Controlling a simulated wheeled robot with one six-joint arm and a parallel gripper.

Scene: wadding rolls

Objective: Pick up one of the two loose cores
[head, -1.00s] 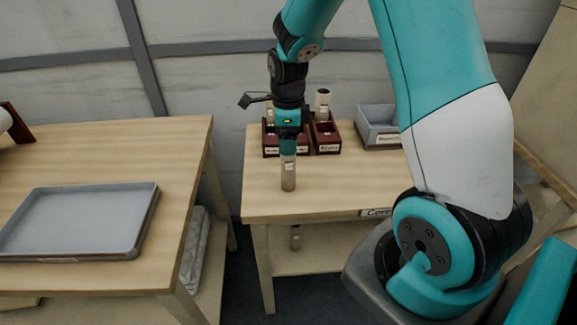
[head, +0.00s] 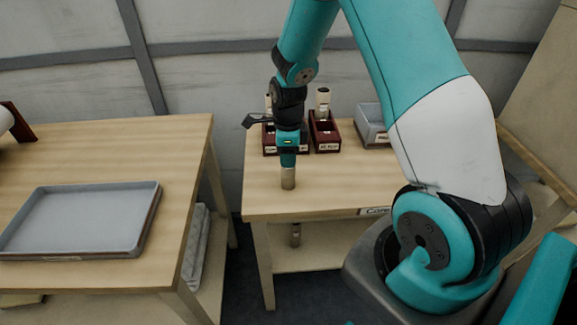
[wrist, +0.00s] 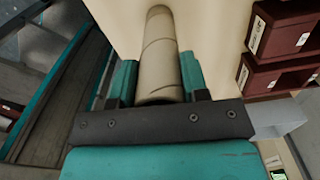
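A tan cardboard core (head: 288,180) stands upright on the top of the right table, near its front left. My gripper (head: 288,152) points down over it, and the core's upper part is hidden between the fingers in the head view. In the wrist view the core (wrist: 159,45) runs between the two teal fingers of my gripper (wrist: 158,78), one close along each side. Whether they press on it cannot be told. Another core-like piece (head: 295,236) stands on the shelf below.
Dark red boxes (head: 325,137) with upright cores (head: 322,102) stand behind my gripper. A grey bin (head: 370,124) is to their right, partly behind my arm. A grey tray (head: 80,218) lies on the left table. A gap separates the tables.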

